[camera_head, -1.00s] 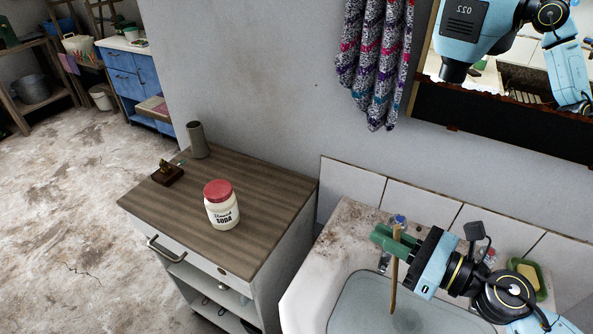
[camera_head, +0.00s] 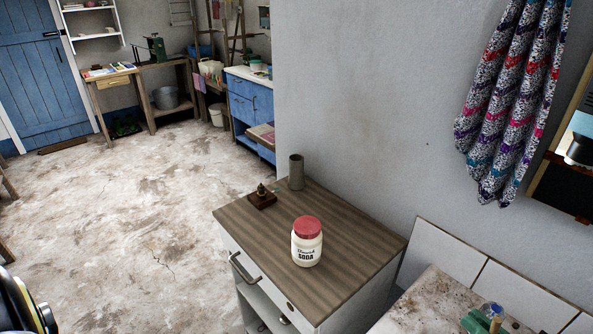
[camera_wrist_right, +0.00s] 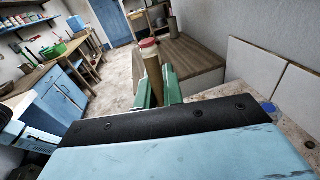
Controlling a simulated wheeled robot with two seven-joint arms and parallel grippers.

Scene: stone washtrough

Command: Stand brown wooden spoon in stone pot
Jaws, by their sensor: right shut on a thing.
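The brown wooden spoon (camera_wrist_right: 153,76) is upright between the green fingers of my right gripper (camera_wrist_right: 158,90), which is shut on it. In the head view only the tips of the right gripper (camera_head: 482,322) and the top of the spoon (camera_head: 495,325) show at the bottom right edge, over the stone trough. The stone pot (camera_head: 297,173) is a narrow grey cylinder standing at the back of the wooden cabinet top, apart from the spoon. It also shows in the wrist view (camera_wrist_right: 172,27). My left gripper is out of view; only part of that arm shows at bottom left.
A white soda jar with a red lid (camera_head: 307,246) stands on the cabinet top (camera_head: 345,235), in front of the pot. A small dark wooden-based object (camera_head: 262,198) sits left of the pot. A patterned cloth (camera_head: 510,100) hangs on the wall. The floor at left is clear.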

